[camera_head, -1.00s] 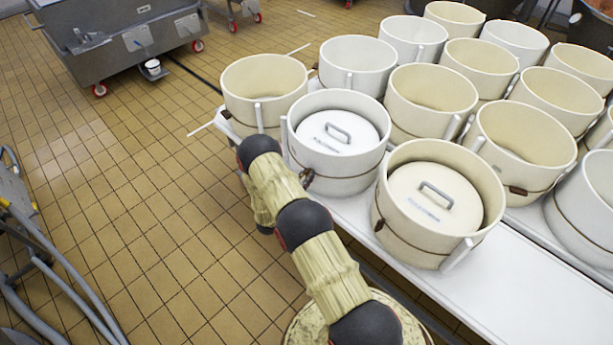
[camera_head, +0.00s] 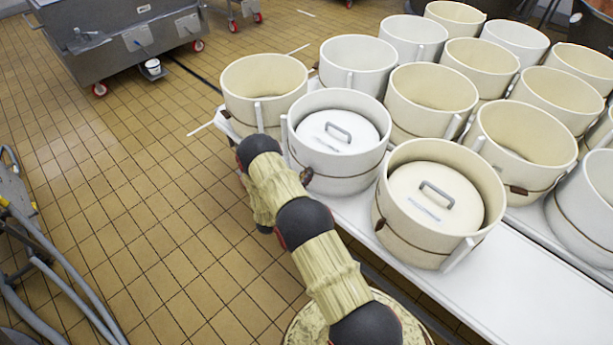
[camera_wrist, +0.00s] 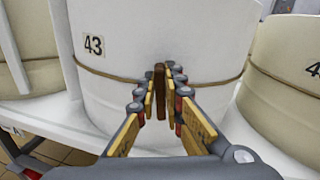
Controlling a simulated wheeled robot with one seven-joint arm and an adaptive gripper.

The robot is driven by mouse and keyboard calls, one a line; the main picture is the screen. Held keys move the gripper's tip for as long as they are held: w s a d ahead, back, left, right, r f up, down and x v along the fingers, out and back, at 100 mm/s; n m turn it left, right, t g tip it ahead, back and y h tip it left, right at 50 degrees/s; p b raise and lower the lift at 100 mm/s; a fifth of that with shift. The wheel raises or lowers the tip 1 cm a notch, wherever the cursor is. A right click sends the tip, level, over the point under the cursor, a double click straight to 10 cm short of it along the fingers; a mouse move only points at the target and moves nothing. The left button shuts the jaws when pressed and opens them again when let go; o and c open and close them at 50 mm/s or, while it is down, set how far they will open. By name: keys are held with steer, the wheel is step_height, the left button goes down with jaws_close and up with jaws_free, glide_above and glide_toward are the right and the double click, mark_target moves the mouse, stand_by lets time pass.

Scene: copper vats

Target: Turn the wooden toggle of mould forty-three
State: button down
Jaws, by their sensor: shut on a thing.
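Mould forty-three (camera_wrist: 150,40) is a white round mould with a "43" label (camera_wrist: 94,45), filling the middle of the wrist view. A cord (camera_wrist: 110,73) runs around it. The brown wooden toggle (camera_wrist: 159,80) stands about upright on the cord at the mould's front. My gripper (camera_wrist: 161,82) is shut on the toggle, with one finger on each side of it. In the head view the white mould with an inner lid and handle (camera_head: 337,165) stands beside my arm. My gripper is hidden there behind my arm, and part of the toggle (camera_head: 306,176) shows at the mould's lower left.
A cream mould with a lid (camera_head: 437,195) stands close on the right. Several open moulds (camera_head: 432,92) crowd the white table (camera_head: 510,285). A grey wheeled vat (camera_head: 120,40) stands far left.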

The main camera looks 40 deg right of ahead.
steer(key=n, duration=0.2)
steer(key=n+b, duration=0.1)
steer(key=n, duration=0.1)
steer(key=shift+w+a+f, duration=0.1)
steer(key=shift+w+f, duration=0.1)
steer(key=shift+w, duration=0.15)
steer(key=shift+w+a+f+n+b, duration=0.15)
steer(key=shift+f+n+b, duration=0.15)
steer(key=shift+n, duration=1.75)
steer(key=shift+w+d+f+n+b, duration=0.1)
steer(key=shift+w+f+n+b, duration=0.2)
steer(key=shift+n, duration=1.8)
steer(key=shift+a+f+n+b, duration=0.15)
steer(key=shift+n+b, duration=0.25)
steer(key=shift+n, duration=1.65)
steer(key=c, duration=1.9)
jaws_free()
